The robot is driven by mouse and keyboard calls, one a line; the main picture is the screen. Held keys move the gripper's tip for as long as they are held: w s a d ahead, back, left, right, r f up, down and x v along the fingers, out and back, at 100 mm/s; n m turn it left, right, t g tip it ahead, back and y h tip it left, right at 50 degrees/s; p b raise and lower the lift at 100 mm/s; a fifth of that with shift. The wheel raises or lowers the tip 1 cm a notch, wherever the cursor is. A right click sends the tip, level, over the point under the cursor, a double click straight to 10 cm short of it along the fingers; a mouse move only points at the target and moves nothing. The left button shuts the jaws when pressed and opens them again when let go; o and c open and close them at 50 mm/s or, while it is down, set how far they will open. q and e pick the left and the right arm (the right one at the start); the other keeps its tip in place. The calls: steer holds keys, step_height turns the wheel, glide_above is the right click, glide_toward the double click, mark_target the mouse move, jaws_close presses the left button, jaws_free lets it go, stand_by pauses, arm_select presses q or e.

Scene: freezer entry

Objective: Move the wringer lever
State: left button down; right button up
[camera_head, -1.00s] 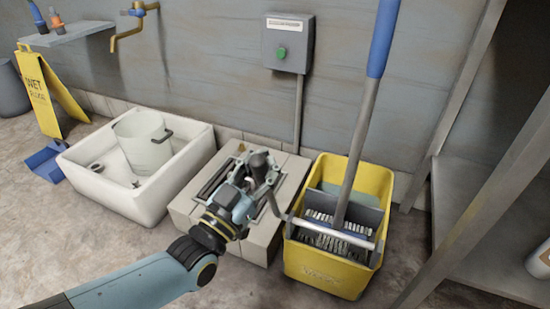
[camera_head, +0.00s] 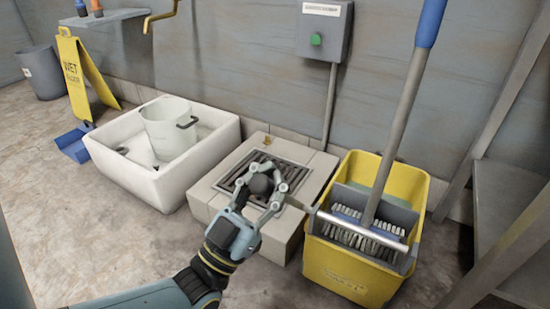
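The yellow mop bucket (camera_head: 350,270) stands at the right with a grey wringer and a mop in it. A metal bar (camera_head: 362,232) crosses the wringer's front. The thin wringer lever (camera_head: 299,205) runs left from that bar toward a dark rounded knob (camera_head: 262,185). My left gripper (camera_head: 264,192) is over the drain block, left of the bucket, with its fingers on both sides of the knob. It looks shut on the lever's knob, though the fingers partly hide the contact. My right gripper is not in view.
The raised drain block (camera_head: 225,204) with a grate lies under my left gripper. A white basin (camera_head: 130,180) holding a pail (camera_head: 168,135) is left of it. The blue mop handle (camera_head: 429,25) leans up right. A shelf frame (camera_head: 505,95) stands at the right edge.

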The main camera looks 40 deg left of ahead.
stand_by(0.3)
arm_select(q)
steer(key=c, duration=1)
jaws_free()
steer(key=shift+s+f, duration=0.1)
steer(key=v, duration=1.1)
steer(key=shift+s+f, duration=0.25)
steer(key=shift+s, duration=0.1)
